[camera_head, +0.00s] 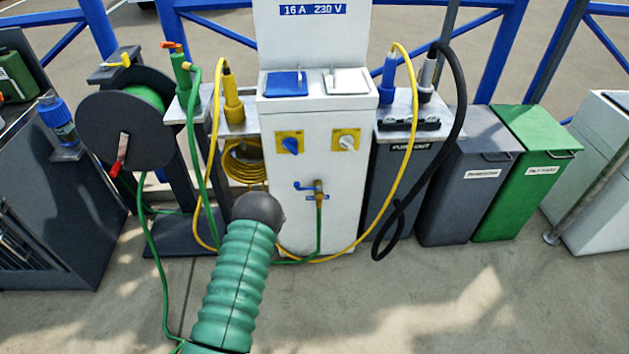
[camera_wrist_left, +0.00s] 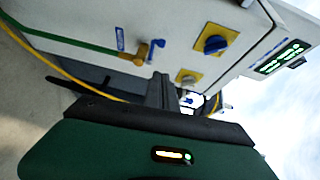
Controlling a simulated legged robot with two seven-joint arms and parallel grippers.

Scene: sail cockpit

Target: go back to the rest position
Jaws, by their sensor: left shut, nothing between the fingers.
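My arm with a green ribbed sleeve (camera_head: 235,285) reaches up from the bottom of the head view. Its dark rounded end (camera_head: 258,210) stands in front of the white power pedestal (camera_head: 317,130); no fingers can be made out there. In the left wrist view my left gripper (camera_wrist_left: 161,88) shows dark fingers shut together with nothing held. It is in front of the pedestal's side with the brass tap (camera_wrist_left: 136,54) and the blue rotary switch (camera_wrist_left: 214,44), and I see no contact. My right gripper is in neither view.
A hose reel (camera_head: 125,125) stands at left. Yellow (camera_head: 233,105) and dark plugs with hanging cables flank the pedestal. Grey (camera_head: 470,175) and green bins (camera_head: 525,170) stand at right. A green hose and yellow cable trail on the ground. The pavement at lower right is clear.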

